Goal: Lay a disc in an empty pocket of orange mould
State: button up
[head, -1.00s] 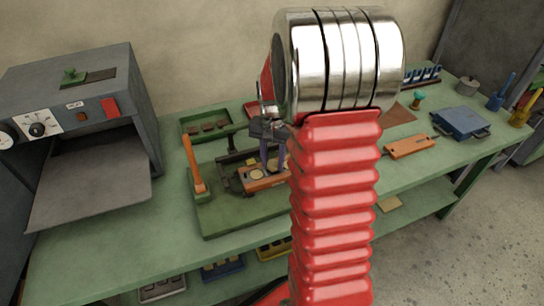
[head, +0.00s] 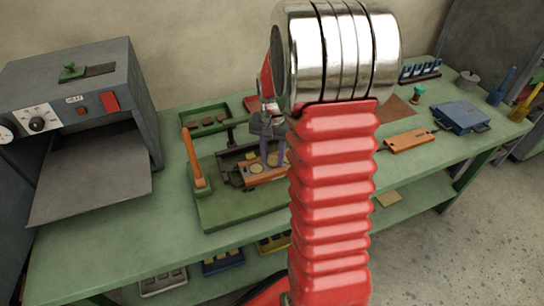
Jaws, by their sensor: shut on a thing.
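The orange mould (head: 262,178) lies on the green press base, left of my red arm. A pale round disc (head: 256,169) shows in its left part. My gripper (head: 274,163), with purple fingers, points down over the mould's middle. It is shut on a small pale disc (head: 274,158), only partly visible between the fingers. The held disc is at or just above the mould; I cannot tell whether it touches. The mould's right end is hidden behind my arm.
An orange lever (head: 193,160) stands at the press's left. A green tray (head: 184,133) with brown pieces lies behind. A grey oven (head: 75,95) with an open door stands at left. Another orange plate (head: 410,140) and a blue box (head: 461,116) lie at right.

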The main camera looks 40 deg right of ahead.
jog(key=shift+s+a+f, duration=0.2)
jog(key=shift+a+f, duration=0.05)
jog(key=shift+f, duration=0.15)
jog(key=o, duration=1.1)
jog(key=shift+o, duration=1)
jog(key=shift+s, duration=0.1)
jog(key=shift+d, duration=0.1)
notch_tip(320, 180, up, 14)
jog(key=shift+w+r, duration=0.25)
jog(key=shift+w, duration=0.1)
jog(key=shift+c, duration=0.2)
